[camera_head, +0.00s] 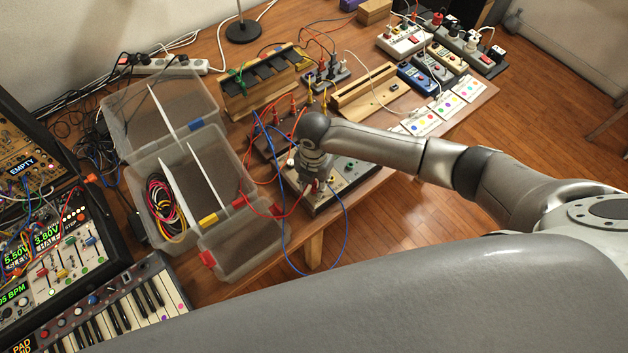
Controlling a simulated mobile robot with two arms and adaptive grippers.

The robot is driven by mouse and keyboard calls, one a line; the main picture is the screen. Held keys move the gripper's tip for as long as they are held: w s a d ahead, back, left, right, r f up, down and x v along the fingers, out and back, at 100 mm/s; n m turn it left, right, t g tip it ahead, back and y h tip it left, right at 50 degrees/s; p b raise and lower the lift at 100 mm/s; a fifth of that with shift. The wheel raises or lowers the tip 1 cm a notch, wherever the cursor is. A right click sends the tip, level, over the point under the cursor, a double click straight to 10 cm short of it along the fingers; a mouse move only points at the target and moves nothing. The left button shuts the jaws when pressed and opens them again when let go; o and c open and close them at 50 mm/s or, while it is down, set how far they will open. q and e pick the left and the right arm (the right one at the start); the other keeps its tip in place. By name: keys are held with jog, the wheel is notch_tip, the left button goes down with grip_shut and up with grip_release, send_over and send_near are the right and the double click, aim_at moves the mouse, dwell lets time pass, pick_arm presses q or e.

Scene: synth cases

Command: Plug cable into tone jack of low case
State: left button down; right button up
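My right gripper (312,184) points down over the left part of a low, flat case (348,178) with a pale and dark panel and several knobs, near the table's front edge. Its fingertips are small and partly hidden, so I cannot tell whether they hold a plug. A red cable (276,214) and a blue cable (284,247) run close by the gripper and hang in loops past the case. The tone jack cannot be made out; the gripper and wrist cover part of the panel. My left gripper is not in view.
A clear open-lidded box (262,243) with coiled cables (166,205) stands left of the case. A keyboard (130,308) and synth racks (62,262) are at the lower left. Wooden stands (365,93) and several small pedals (417,78) fill the back right.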

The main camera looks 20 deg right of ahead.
jog(key=shift+r, duration=0.25)
notch_tip(320, 180, up, 12)
jog(key=shift+f, duration=0.2)
jog(key=shift+s, duration=0.1)
dwell(0.6)
